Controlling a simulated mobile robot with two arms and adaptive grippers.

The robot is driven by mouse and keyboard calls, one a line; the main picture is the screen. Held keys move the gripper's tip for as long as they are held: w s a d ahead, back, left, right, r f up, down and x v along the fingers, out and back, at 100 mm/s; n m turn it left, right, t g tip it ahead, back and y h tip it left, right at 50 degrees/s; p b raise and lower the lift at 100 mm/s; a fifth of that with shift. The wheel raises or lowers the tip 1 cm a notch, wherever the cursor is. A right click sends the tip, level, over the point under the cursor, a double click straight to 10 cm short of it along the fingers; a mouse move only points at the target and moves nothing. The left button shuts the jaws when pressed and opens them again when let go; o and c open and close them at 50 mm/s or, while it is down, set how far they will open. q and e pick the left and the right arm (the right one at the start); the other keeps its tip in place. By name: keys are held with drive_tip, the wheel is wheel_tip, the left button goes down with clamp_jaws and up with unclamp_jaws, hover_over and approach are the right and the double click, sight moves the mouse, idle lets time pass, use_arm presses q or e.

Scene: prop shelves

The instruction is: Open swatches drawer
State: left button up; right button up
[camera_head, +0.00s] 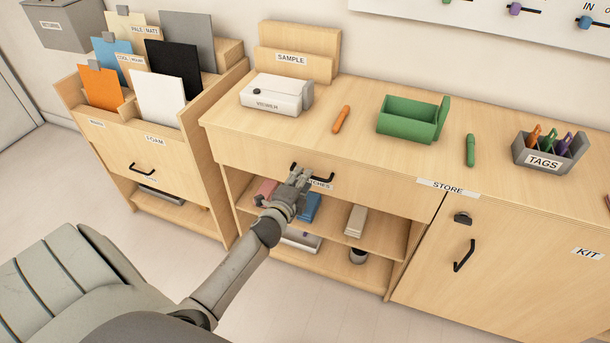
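The swatches drawer (385,193) is the wide wooden front under the counter in the middle. It looks closed, flush with the cabinet. Its black bar handle (322,178) sits near the middle of the front, above a label whose visible end reads "CHES". My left gripper (299,176) is at the left part of the handle and covers part of the label. Its fingers overlap the handle in the picture. I cannot tell whether they are closed around it. My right gripper is not in view.
Open shelves below hold a blue item (310,207), beige blocks (356,220) and a dark cup (358,256). On the counter stand a white viewer box (277,94), a green tray (409,122) and a grey tags holder (550,158). A cupboard door (500,250) is at right.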

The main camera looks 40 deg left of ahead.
use_arm(q)
drive_tip(key=shift+x, duration=1.55)
drive_tip(key=shift+c, duration=0.5)
clamp_jaws()
